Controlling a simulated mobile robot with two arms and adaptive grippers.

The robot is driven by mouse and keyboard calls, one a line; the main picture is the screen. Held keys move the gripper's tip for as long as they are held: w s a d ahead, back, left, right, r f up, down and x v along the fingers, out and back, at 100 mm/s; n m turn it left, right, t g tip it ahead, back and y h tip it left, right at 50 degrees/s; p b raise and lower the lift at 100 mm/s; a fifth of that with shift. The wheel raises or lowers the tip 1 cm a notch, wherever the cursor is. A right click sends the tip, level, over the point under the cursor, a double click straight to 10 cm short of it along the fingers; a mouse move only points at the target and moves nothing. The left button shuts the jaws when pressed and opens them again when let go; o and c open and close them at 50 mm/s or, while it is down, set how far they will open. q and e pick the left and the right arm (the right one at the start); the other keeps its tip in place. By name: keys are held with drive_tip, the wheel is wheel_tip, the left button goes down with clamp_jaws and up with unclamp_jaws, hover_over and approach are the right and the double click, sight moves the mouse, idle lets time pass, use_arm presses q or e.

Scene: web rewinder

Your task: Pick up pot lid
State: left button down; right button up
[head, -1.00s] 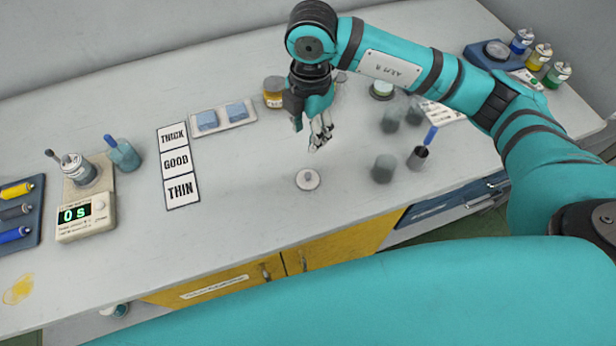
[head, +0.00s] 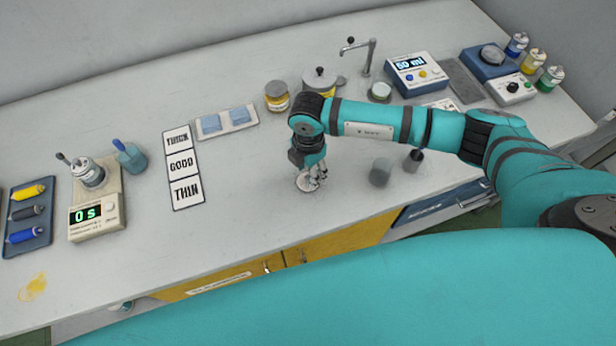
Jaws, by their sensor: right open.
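The pot lid (head: 303,184), a small pale disc, lies flat on the bench near its front edge. My right gripper (head: 317,178) is open and points down at the lid, its fingers low over the lid's right side. The fingers cover part of the lid and its knob, and I cannot tell whether they touch it. My left gripper is not in view.
A yellow-labelled jar (head: 277,97) and a lidded pot (head: 320,80) stand behind. THICK/GOOD/THIN cards (head: 182,165) lie to the left, with clear bench between.

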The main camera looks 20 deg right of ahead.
sight(302, 182)
drive_tip(key=shift+f, duration=1.4)
drive_tip(key=c, duration=0.8)
drive_tip(key=shift+c, duration=0.2)
